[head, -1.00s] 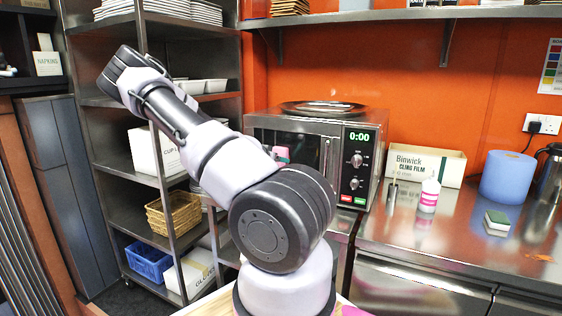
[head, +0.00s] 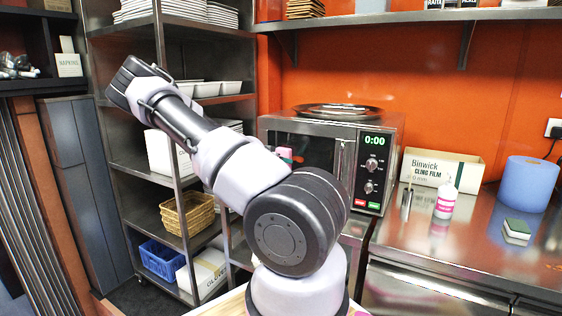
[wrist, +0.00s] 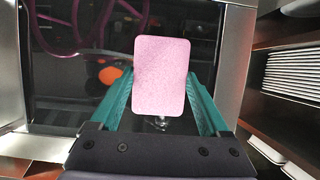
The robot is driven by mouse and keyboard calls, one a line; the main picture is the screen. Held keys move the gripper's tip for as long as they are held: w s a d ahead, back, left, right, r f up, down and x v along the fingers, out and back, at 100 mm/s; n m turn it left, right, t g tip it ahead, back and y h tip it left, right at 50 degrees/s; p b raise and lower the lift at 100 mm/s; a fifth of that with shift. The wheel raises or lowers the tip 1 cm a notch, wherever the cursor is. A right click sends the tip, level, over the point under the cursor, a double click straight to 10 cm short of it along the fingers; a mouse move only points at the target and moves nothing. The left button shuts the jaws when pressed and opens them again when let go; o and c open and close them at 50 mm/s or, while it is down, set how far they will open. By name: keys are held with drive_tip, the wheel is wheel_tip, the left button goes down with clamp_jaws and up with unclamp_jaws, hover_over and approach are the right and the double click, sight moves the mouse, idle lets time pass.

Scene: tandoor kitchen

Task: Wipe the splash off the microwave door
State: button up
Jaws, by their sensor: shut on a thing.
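The microwave (head: 385,150) stands on the steel counter, its dark glass door (head: 317,150) partly hidden by my arm. In the wrist view the door glass (wrist: 60,95) fills most of the picture. Purple-red looping streaks (wrist: 72,42), which look like the splash, run across its upper left part. My gripper (wrist: 158,90) is shut on a pink sponge (wrist: 160,70), held in front of the glass. The sponge also shows in the head view (head: 284,152), beside my forearm. I cannot tell whether it touches the glass.
A round tray (head: 338,112) lies on the microwave. A squeeze bottle (head: 445,201), a cling film box (head: 440,171), a green-and-white sponge (head: 516,231) and a blue roll (head: 526,183) stand to its right. Steel shelving (head: 128,165) with crockery is close on the left.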

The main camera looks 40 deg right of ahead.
drive_tip(key=shift+s+a, duration=0.4)
drive_tip(key=shift+a, duration=0.5)
drive_tip(key=shift+s+a, duration=0.45)
drive_tip(key=shift+a, duration=0.45)
drive_tip(key=shift+s+a, duration=0.4)
drive_tip(key=shift+a, duration=0.5)
drive_tip(key=a, duration=0.1)
drive_tip(key=s+a, duration=0.1)
drive_tip(key=shift+a, duration=0.4)
drive_tip(key=shift+d, duration=0.1)
drive_tip(key=w+d, duration=0.2)
drive_tip(key=d, duration=0.4)
drive_tip(key=shift+w+d, duration=0.15)
drive_tip(key=shift+w, duration=0.15)
drive_tip(key=shift+w+d, duration=0.2)
drive_tip(key=shift+d, duration=0.3)
drive_tip(key=shift+w+d, duration=0.2)
drive_tip(key=shift+d, duration=0.25)
drive_tip(key=shift+s, duration=0.1)
drive_tip(key=shift+s+d+r, duration=0.1)
drive_tip(key=shift+s+d, duration=0.4)
drive_tip(key=shift+s, duration=0.7)
drive_tip(key=shift+s+d+f, duration=0.1)
drive_tip(key=shift+s+d, duration=0.45)
drive_tip(key=shift+s, duration=0.7)
drive_tip(key=shift+s+d+r, duration=0.1)
drive_tip(key=shift+s+d, duration=0.4)
drive_tip(key=shift+s, duration=0.7)
